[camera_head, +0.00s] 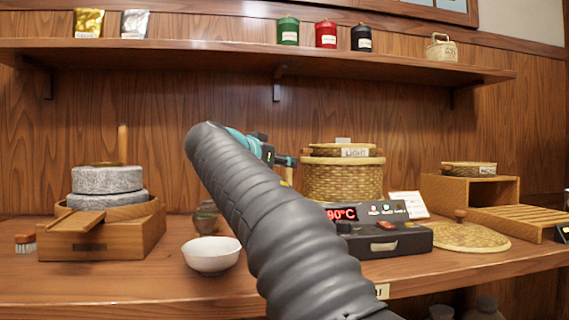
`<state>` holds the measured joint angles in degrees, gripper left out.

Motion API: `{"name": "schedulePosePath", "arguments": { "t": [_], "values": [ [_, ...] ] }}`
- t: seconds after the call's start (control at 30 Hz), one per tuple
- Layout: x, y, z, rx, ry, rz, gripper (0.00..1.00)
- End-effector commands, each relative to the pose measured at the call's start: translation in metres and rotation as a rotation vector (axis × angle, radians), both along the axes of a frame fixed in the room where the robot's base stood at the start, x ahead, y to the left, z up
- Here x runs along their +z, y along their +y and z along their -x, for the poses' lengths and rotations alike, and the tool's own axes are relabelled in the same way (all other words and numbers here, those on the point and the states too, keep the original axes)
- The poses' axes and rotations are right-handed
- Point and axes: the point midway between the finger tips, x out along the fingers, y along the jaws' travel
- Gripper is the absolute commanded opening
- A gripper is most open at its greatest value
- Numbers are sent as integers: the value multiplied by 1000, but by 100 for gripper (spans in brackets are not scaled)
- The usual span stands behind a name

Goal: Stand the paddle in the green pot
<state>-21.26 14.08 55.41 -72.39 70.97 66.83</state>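A small dark greenish-brown pot (206,218) stands on the counter behind the white bowl, partly covered by my arm on its right. I cannot make out a paddle for certain. My gripper (286,161) shows only in part past the far end of my arm, above the counter and in front of the lidded basket, up and to the right of the pot. Its fingers are small and mostly hidden, so I cannot tell whether they are open or hold anything.
A white bowl (211,254) stands before the pot. A stone mill (107,180) in a wooden tray is left. A shelf (200,57) runs above.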

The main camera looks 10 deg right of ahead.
Motion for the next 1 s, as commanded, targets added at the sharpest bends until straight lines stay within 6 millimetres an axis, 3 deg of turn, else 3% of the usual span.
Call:
{"name": "schedulePosePath", "arguments": {
  "t": [0.5, 1.0],
  "values": [
    [15, 65, 65, 4, -2, 0, 38],
    [17, 74, 75, 1, -1, 1, 38]
  ]
}}
